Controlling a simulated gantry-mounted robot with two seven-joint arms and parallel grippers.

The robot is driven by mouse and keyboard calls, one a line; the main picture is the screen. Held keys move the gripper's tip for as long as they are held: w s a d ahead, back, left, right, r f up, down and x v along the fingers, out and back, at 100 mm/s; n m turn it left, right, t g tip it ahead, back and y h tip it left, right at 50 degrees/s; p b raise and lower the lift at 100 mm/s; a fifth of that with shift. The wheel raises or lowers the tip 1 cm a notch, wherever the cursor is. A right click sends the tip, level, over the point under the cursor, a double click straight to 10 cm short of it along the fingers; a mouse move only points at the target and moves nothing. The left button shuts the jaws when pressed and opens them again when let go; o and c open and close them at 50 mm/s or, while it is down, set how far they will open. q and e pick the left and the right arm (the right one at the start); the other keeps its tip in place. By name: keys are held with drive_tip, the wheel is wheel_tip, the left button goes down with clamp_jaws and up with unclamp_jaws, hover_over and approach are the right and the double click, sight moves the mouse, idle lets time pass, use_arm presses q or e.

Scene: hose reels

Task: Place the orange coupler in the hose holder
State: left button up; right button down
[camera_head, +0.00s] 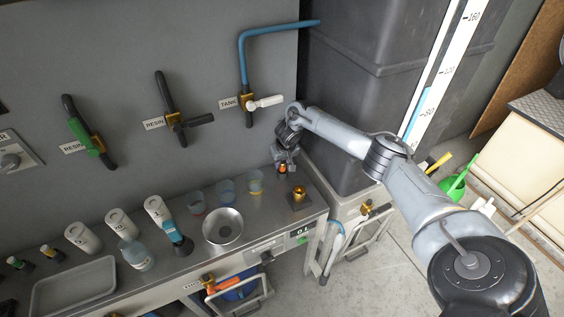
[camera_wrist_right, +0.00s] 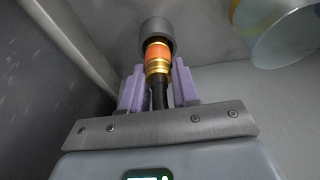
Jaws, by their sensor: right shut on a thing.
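My right gripper (camera_head: 285,162) points down just above the back right part of the steel counter. In the right wrist view, its purple fingers (camera_wrist_right: 159,90) are shut around a black stem with brass rings. The orange coupler (camera_wrist_right: 158,52) sits at the end of this stem, beyond the fingertips. It shows small below the gripper in the head view (camera_head: 283,170). A dark grey cylinder (camera_wrist_right: 157,30) covers the coupler's far end; I cannot tell if it is the hose holder or part of the coupler. My left gripper is not in view.
A brass fitting (camera_head: 298,192) on a dark base stands close in front of the gripper. Clear cups (camera_head: 226,187) and a steel bowl (camera_head: 222,228) are to its left. A tall black tank (camera_head: 362,90) rises behind on the right. Valves line the wall.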

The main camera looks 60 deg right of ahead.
drive_tip(key=c, duration=0.8)
unclamp_jaws()
drive_tip(key=shift+r, duration=0.55)
drive_tip(key=p+v, duration=0.4)
drive_tip(key=v, duration=0.7)
